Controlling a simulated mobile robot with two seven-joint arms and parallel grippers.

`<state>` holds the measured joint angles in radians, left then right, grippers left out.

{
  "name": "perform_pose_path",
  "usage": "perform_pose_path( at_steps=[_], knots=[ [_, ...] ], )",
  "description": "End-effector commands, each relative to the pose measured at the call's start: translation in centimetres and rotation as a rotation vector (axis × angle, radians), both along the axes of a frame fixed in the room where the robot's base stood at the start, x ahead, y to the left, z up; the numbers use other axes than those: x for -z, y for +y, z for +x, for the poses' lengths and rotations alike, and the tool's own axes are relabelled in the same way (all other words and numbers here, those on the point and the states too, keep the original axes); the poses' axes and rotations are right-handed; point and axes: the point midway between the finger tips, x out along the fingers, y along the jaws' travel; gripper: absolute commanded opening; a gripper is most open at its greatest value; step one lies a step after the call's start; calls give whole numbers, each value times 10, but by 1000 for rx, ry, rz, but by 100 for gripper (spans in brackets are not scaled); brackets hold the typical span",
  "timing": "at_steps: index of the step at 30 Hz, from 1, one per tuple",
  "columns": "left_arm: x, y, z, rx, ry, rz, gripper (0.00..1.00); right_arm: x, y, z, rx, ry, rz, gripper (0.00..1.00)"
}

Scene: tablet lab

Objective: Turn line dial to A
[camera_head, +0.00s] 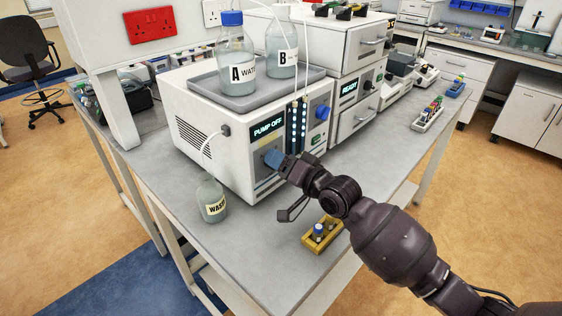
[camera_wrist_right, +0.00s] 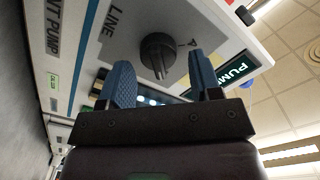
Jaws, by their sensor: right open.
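The line dial (camera_wrist_right: 158,52) is a dark round knob on the pump's grey front panel, seen in the right wrist view. The word LINE is printed on one side of it and the letter A on the other. I cannot tell for sure where its pointer stands. My right gripper (camera_wrist_right: 163,82) is open, with its blue fingertips apart in front of the dial and the dial showing between them. In the head view my right gripper (camera_head: 273,158) is at the panel under the PUMP OFF display (camera_head: 267,129) and hides the dial. My left gripper is not in view.
Bottles A (camera_head: 236,62) and B (camera_head: 282,48) stand in a tray (camera_head: 215,90) on the pump unit (camera_head: 200,150). A waste bottle (camera_head: 211,200) stands on the bench at left. A yellow vial rack (camera_head: 318,243) sits below my right arm. A blue knob (camera_head: 322,112) is at right.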

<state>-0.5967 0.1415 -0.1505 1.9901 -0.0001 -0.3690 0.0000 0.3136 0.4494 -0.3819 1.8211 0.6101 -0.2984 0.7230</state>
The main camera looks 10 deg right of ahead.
Motion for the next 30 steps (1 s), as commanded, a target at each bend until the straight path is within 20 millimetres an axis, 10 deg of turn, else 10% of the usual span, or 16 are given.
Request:
perform_pose_path(
  at_steps=[8, 17, 30],
  knots=[
    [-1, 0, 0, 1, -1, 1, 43, 0, 1, 1, 0, 0, 0, 57],
    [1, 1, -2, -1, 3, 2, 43, 0, 0, 0, 0, 0, 0, 13],
    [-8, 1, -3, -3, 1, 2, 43, -2, 1, 0, -1, -63, -96, 13]
  ],
)
